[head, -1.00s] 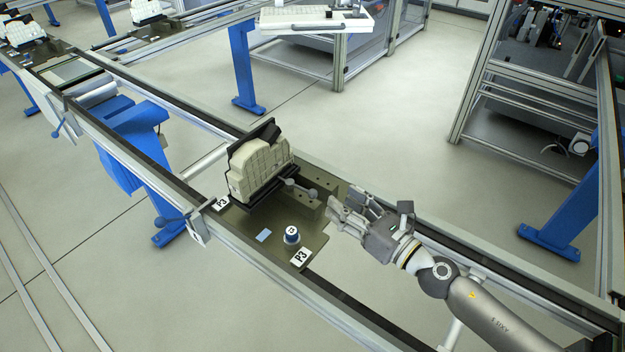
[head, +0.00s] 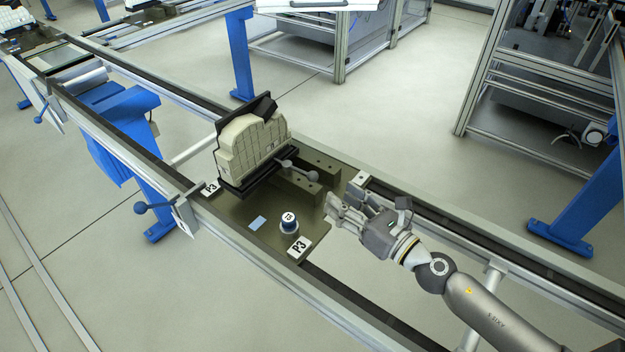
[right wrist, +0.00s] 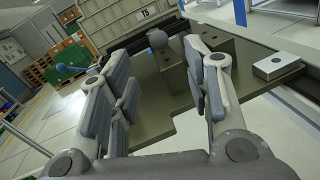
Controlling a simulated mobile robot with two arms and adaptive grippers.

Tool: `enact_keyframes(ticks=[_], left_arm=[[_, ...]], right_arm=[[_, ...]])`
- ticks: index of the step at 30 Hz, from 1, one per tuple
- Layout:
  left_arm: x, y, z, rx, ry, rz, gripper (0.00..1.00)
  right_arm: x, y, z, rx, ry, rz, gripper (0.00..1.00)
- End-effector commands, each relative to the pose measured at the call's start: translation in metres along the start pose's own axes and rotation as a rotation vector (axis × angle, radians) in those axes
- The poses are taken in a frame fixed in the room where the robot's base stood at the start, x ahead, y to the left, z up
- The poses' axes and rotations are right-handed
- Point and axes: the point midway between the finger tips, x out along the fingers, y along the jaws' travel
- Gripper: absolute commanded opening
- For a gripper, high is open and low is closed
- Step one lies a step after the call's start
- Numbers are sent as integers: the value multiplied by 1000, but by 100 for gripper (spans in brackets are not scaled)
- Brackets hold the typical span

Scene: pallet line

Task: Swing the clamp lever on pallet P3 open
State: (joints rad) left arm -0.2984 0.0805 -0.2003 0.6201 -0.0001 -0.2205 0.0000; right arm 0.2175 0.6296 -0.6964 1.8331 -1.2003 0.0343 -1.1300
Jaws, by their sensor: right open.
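Pallet P3 (head: 238,212) is a dark plate on the conveyor rails, with P3 labels at its corners. It bears a beige block-like part (head: 252,142) in a black fixture. The clamp lever (head: 298,170), a grey arm with a ball knob, sticks out to the right from the fixture's front. In the right wrist view the knob (right wrist: 157,39) shows beyond and between the fingers. My right gripper (head: 340,207) is open and empty, to the right of and nearer than the lever, not touching it. My left gripper is not in view.
Raised dark blocks (head: 318,168) lie beside the lever. Conveyor rails (head: 345,315) run along both sides.

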Motion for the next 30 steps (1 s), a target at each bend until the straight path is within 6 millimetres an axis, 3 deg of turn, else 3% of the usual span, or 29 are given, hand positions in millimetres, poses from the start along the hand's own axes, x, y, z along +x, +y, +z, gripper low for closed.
enact_keyframes(ticks=[9,18,30], left_arm=[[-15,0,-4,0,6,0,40],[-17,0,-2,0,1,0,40],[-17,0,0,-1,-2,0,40]], right_arm=[[51,2,4,1,-3,1,45],[92,1,2,0,-1,0,45],[103,1,1,0,0,1,45]])
